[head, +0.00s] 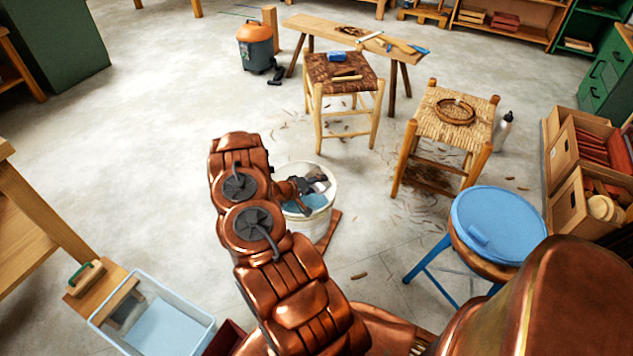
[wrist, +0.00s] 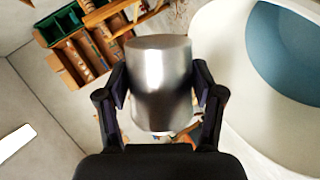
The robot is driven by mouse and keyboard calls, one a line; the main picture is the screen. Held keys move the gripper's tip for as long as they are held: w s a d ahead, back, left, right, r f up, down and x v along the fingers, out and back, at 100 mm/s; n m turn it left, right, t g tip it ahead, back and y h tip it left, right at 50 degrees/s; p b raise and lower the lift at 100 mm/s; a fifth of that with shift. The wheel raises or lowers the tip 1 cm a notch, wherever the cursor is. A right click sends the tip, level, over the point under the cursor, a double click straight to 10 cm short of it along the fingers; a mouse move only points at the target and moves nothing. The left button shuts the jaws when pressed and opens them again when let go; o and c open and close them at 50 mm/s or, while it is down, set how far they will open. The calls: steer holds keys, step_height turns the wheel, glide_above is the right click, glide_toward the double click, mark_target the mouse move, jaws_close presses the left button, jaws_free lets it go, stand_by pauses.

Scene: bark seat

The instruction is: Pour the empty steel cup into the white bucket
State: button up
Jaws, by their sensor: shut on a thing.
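The steel cup (wrist: 160,85) is smooth and shiny in the wrist view. My gripper (wrist: 160,92) is shut on it, with one dark finger against each side. The cup's opening does not show clearly, so I cannot tell its inside. The white bucket (wrist: 232,95) is close on the right in the wrist view, with a blue surface inside it. In the head view the white bucket (head: 309,227) stands on the floor, and my gripper (head: 305,189) is over or at its rim. The arm and gripper hide part of the bucket there.
A blue-topped stool (head: 497,222) stands to the right of the bucket. Two woven stools (head: 343,72) (head: 452,122) stand behind it. A clear bin (head: 160,318) is at the lower left. Open floor (head: 150,150) lies to the left.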

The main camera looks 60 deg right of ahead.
steer(key=shift+s+a+f+m+t, duration=0.1)
steer(key=shift+s+f+m+t, duration=0.1)
steer(key=shift+m+t, duration=0.3)
steer(key=shift+s+f+m+t, duration=0.2)
steer(key=shift+m+t, duration=0.2)
steer(key=shift+m, duration=0.2)
steer(key=m+t+b, duration=0.1)
steer(key=f+m+h+b, duration=0.1)
steer(key=shift+w+f+m+t, duration=0.3)
steer(key=shift+t, duration=0.1)
steer(key=m+b, duration=0.1)
steer(key=t+h+b, duration=0.1)
steer(key=shift+w+f+m+b, duration=0.2)
steer(key=shift+f+m+b, duration=0.1)
steer(key=shift+m, duration=0.1)
steer(key=shift+w+d+r+m+t+h+b, duration=0.1)
steer(key=shift+w+d+m+t+h+b, duration=0.2)
steer(key=shift+m+b, duration=0.4)
steer(key=shift+w+r+m+t+h+b, duration=0.3)
steer(key=shift+r+m+t+h+b, duration=0.1)
steer(key=shift+m+b, duration=0.3)
steer(key=shift+r, duration=0.1)
